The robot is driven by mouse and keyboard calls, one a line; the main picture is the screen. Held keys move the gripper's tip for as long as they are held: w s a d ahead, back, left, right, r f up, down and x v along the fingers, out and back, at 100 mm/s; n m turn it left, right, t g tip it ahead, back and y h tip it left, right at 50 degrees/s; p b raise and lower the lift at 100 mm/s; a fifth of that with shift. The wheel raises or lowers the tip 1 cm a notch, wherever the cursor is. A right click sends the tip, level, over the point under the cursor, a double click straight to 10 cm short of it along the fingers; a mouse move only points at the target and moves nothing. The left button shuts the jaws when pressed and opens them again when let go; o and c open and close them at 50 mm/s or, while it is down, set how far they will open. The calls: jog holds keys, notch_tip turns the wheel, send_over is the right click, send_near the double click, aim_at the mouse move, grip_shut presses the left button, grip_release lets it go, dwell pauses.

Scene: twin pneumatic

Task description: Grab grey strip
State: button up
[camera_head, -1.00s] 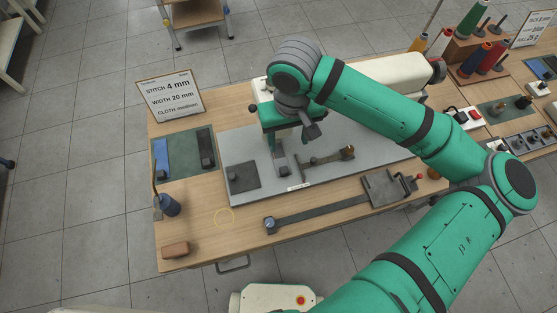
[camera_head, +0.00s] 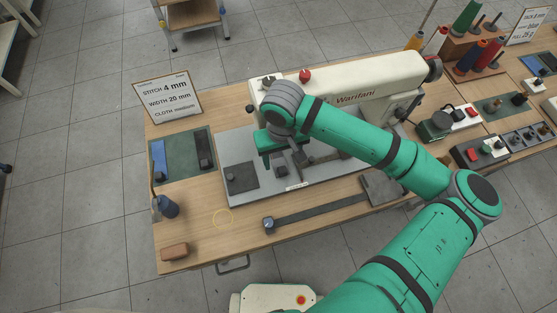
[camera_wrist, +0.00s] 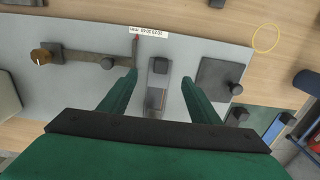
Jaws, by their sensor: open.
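A grey strip (camera_wrist: 157,92) with a dark block at one end lies on the sewing machine's grey bed plate. It lies between my gripper's two green fingers (camera_wrist: 160,78) in the wrist view, with a gap on each side. My gripper is open and empty; its height above the strip is hard to judge. In the head view my gripper (camera_head: 296,157) is over the bed plate, and the strip (camera_head: 280,165) is partly hidden by it. Another dark grey strip with a knob (camera_head: 204,152) lies on the green mat (camera_head: 181,160), beside a blue strip (camera_head: 158,158).
A dark square plate with a knob (camera_head: 240,178) lies left of the gripper on the bed plate (camera_head: 300,190). A bar with a brass knob (camera_wrist: 41,56) lies on its other side. The white sewing machine (camera_head: 370,75) stands behind. A strap (camera_head: 315,213) lies in front.

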aim_at(281, 166)
jog(key=shift+f, duration=2.4)
jog(key=c, duration=1.1)
jog(key=shift+r, duration=0.1)
